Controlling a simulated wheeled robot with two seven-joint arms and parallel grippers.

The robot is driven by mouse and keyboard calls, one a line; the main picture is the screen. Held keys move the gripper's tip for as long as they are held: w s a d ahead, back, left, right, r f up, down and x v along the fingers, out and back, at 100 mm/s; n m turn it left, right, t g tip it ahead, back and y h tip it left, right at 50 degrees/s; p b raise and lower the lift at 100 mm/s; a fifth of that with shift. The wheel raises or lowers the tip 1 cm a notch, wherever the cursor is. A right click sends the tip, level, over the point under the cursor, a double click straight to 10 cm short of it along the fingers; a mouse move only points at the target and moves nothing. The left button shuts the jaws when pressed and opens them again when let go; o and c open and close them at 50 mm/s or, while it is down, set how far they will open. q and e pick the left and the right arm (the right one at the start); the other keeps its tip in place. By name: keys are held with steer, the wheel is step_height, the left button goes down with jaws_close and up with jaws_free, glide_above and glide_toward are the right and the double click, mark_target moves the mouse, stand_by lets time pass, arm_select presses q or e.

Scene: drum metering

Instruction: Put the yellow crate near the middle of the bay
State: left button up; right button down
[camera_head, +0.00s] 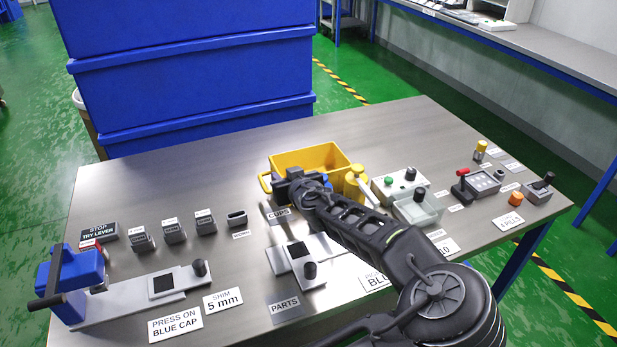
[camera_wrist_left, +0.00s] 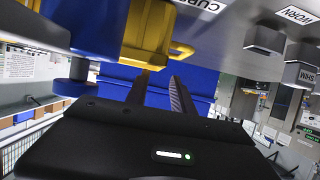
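The yellow crate (camera_head: 328,153) stands on the steel table, behind my left gripper (camera_head: 280,182). It has a loop handle on its left side and shows at the top of the left wrist view (camera_wrist_left: 150,35), with a handle (camera_wrist_left: 182,50). My left gripper (camera_wrist_left: 158,92) is near the crate's front-left corner, its two fingers apart with nothing seen between them. I cannot tell whether a finger touches the crate. My arm hides part of the crate's front. No bay outline is clear. My right gripper is out of view.
Small dark blocks (camera_head: 174,232) stand to the left. A blue lever press (camera_head: 75,280) is at front left. Blue bins (camera_head: 195,75) rise behind the table.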

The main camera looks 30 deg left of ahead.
mark_target(277, 170)
arm_select(q)
steer(key=p+x, duration=0.1)
steer(key=x, duration=0.3)
steer(key=shift+a, duration=0.1)
steer(key=shift+w+a+f, duration=0.25)
steer(key=shift+w+a, duration=0.05)
steer(key=shift+a, duration=0.05)
steer(key=shift+c, duration=0.2)
jaws_close()
stand_by(0.4)
steer(key=shift+r, duration=0.1)
stand_by(1.0)
